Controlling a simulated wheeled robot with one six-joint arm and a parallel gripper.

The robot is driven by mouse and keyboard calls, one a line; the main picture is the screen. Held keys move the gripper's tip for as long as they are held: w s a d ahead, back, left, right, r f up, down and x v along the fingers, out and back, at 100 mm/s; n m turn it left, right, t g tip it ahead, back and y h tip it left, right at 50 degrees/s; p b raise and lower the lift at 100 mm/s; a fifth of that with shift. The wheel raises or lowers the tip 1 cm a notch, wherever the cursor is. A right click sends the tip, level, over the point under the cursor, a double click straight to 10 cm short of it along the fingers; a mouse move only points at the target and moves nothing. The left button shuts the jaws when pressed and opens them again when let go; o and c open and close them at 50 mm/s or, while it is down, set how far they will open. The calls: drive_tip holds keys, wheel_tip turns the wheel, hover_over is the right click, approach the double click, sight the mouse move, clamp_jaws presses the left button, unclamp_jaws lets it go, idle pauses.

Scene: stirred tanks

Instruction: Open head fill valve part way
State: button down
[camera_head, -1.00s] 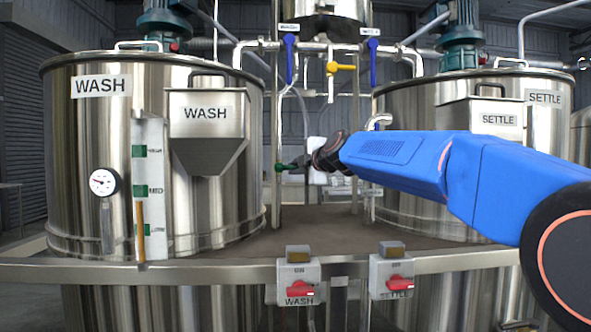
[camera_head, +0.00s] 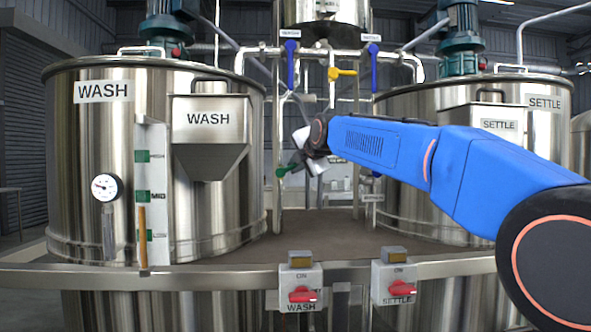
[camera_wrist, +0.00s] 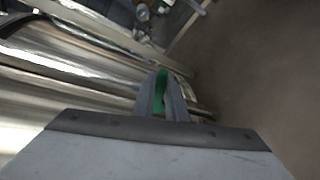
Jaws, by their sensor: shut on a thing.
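A green valve handle (camera_head: 283,171) shows at the vertical pipe between the two tanks. I cannot read a label on it, so I cannot tell from lettering that it is the head fill valve. My gripper (camera_head: 296,163) reaches it from the right and is tilted. In the wrist view my gripper (camera_wrist: 162,104) is shut on the green handle (camera_wrist: 162,85), which stands between the fingers. The fingers hide part of the handle, and the valve body is mostly hidden.
The wash tank (camera_head: 90,165) stands left and the settle tank (camera_head: 410,190) right. Blue handles (camera_head: 291,65) (camera_head: 373,68) and a yellow handle (camera_head: 345,72) sit above. A metal rail (camera_head: 200,277) with red wash (camera_head: 303,294) and settle (camera_head: 401,289) switches runs in front.

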drive_tip(key=shift+r, duration=0.1)
idle(0.3)
drive_tip(key=c, duration=1.8)
unclamp_jaws()
drive_tip(key=shift+a, duration=0.1)
drive_tip(key=shift+o, duration=0.2)
drive_tip(key=v, duration=1.7)
drive_tip(key=shift+s+r, duration=0.2)
drive_tip(key=shift+a, duration=0.1)
